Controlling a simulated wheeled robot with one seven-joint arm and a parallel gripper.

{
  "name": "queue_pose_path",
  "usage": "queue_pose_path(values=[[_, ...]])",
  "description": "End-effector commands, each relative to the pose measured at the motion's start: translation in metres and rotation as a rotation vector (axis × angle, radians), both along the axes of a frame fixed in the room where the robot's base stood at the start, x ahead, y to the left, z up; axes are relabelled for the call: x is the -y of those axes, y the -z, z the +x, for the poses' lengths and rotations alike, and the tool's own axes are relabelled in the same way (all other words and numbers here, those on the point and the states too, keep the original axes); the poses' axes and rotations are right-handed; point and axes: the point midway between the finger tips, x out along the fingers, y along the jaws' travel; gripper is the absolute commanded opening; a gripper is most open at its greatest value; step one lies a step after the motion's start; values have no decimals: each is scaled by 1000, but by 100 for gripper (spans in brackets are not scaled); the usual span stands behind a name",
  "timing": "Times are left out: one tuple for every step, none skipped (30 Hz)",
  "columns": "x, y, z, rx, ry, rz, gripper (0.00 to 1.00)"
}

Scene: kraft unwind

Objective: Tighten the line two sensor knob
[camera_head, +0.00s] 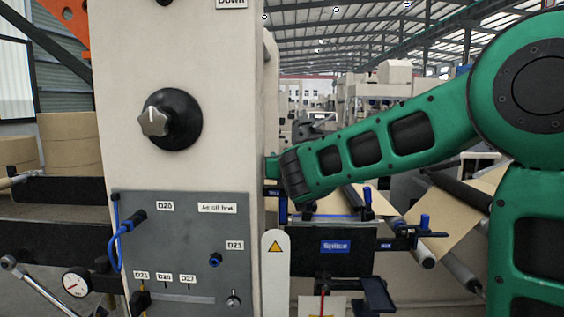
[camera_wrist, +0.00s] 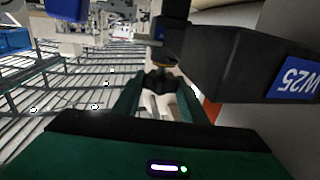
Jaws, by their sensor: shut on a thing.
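A dark, lobed knob (camera_wrist: 160,79) shows near the middle of the wrist view, below a black post with a thin brass-coloured ring. My gripper (camera_wrist: 161,88) is shut on this knob, with one green finger on each side. No label on the knob itself is legible, so I cannot tell from a marking that it is the line two sensor knob. In the head view my green arm reaches left to the edge of the beige column, and my gripper and the held knob are hidden there.
A black block with a tilted blue label (camera_wrist: 293,79) sits close right of my gripper. In the head view, the beige column (camera_head: 230,120) carries a star knob (camera_head: 154,122) and a grey panel (camera_head: 190,255). A Splice plate (camera_head: 335,262) stands below my arm.

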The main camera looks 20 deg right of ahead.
Motion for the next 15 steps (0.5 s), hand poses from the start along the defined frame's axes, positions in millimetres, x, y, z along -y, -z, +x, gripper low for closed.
queue_pose_path(values=[[-1,-4,0,8,0,1,16],[-1,-4,0,8,0,1,16],[-1,-4,0,8,0,1,16],[-1,-4,0,8,0,1,16],[-1,-4,0,8,0,1,16],[-1,-4,0,9,0,1,16],[-1,-4,0,9,0,1,16],[-1,-4,0,9,0,1,16],[-1,-4,0,9,0,1,16],[-1,-5,0,9,0,1,16],[-1,-5,0,9,0,1,45],[-1,-4,0,8,0,1,55],[-1,-4,0,8,0,1,57],[-1,-4,0,7,0,1,57],[-1,-3,0,6,0,1,57]])
